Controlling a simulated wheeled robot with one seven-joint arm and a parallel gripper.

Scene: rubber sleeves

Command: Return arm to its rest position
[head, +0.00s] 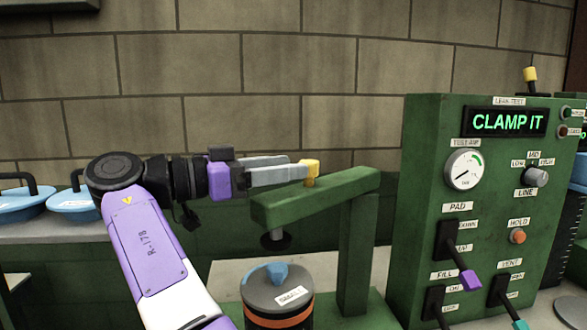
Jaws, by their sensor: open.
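My purple and black arm reaches up from the bottom of the head view and bends to the right. My gripper (305,173) has grey fingers pointing right, at the yellow knob (312,168) on top of the green clamp arm (325,198). The fingertips overlap the knob in the picture, and I cannot tell whether they touch it. The gripper is open.
A grey canister (277,298) with an orange band stands below the clamp arm. The green test panel (420,200) at right reads "CLAMP IT" and has levers jutting out. Blue lids (75,203) lie on a left ledge. A brick wall (280,60) stands behind.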

